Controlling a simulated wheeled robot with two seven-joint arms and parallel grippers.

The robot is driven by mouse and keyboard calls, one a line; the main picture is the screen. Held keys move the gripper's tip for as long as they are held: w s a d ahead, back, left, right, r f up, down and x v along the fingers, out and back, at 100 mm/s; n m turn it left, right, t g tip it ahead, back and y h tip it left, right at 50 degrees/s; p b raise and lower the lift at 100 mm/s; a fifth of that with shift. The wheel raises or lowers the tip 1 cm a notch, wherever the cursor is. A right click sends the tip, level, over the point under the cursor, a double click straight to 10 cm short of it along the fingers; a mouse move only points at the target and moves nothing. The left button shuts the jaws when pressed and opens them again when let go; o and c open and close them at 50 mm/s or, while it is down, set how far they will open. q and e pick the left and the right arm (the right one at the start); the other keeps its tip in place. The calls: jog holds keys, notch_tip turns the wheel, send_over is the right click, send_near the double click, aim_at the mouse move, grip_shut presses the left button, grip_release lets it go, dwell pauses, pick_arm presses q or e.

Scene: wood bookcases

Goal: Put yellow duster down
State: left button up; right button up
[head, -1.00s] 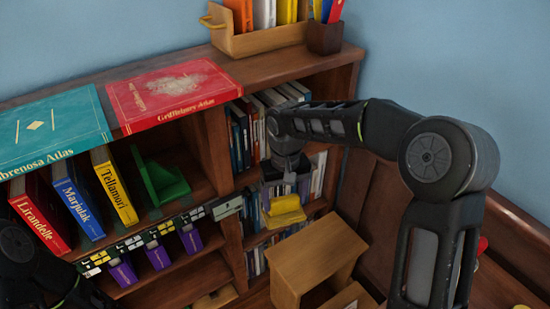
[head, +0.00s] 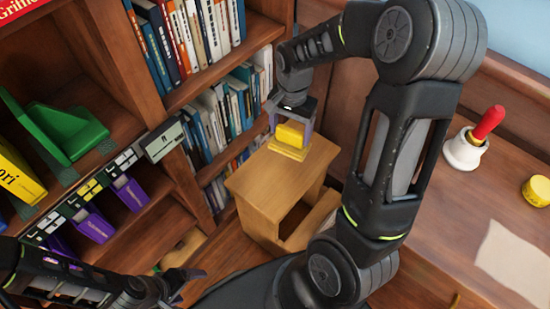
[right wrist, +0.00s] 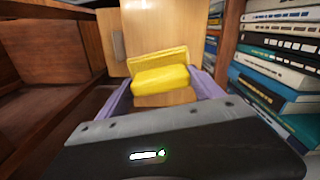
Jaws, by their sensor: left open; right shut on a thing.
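The yellow duster (head: 289,137) is held in my right gripper (head: 292,117), over the far part of the top of a wooden step stool (head: 262,180). The right wrist view also shows the duster (right wrist: 160,79) between the two purple fingers, with the stool's top (right wrist: 165,32) behind it. My right gripper is shut on the duster. I cannot tell whether the duster touches the stool. My left gripper (head: 186,284) is open and empty at the lower left, away from the duster.
A bookcase with rows of books (head: 205,110) stands close to the left of the stool. A desk at the right holds a red-handled bell (head: 466,150), a yellow round tin (head: 537,190) and a sheet of paper (head: 500,255). The stool's near top is clear.

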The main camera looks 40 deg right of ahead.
aim_at(287, 144)
jog(key=shift+w+f+m, duration=0.1)
jog(key=shift+m, duration=0.4)
jog(key=shift+w+a+m, duration=0.15)
jog(key=shift+w+m, duration=0.05)
jog(key=shift+m, duration=0.1)
pick_arm(q)
jog(key=shift+w+r, duration=0.15)
jog(key=shift+w, duration=0.1)
pick_arm(e)
jog(key=shift+w+m, duration=0.1)
jog(key=shift+m, duration=0.3)
jog(key=shift+f, duration=0.1)
pick_arm(q)
jog(key=shift+f+b, duration=0.7)
jog(key=shift+f, duration=0.05)
pick_arm(e)
notch_tip(287, 144, down, 6)
jog(key=shift+f, duration=0.1)
pick_arm(q)
jog(key=shift+f+b, duration=0.4)
jog(key=shift+b, duration=0.05)
pick_arm(e)
jog(key=shift+f, duration=1.8)
pick_arm(q)
jog(key=shift+f, duration=0.1)
pick_arm(e)
jog(key=shift+f, duration=0.15)
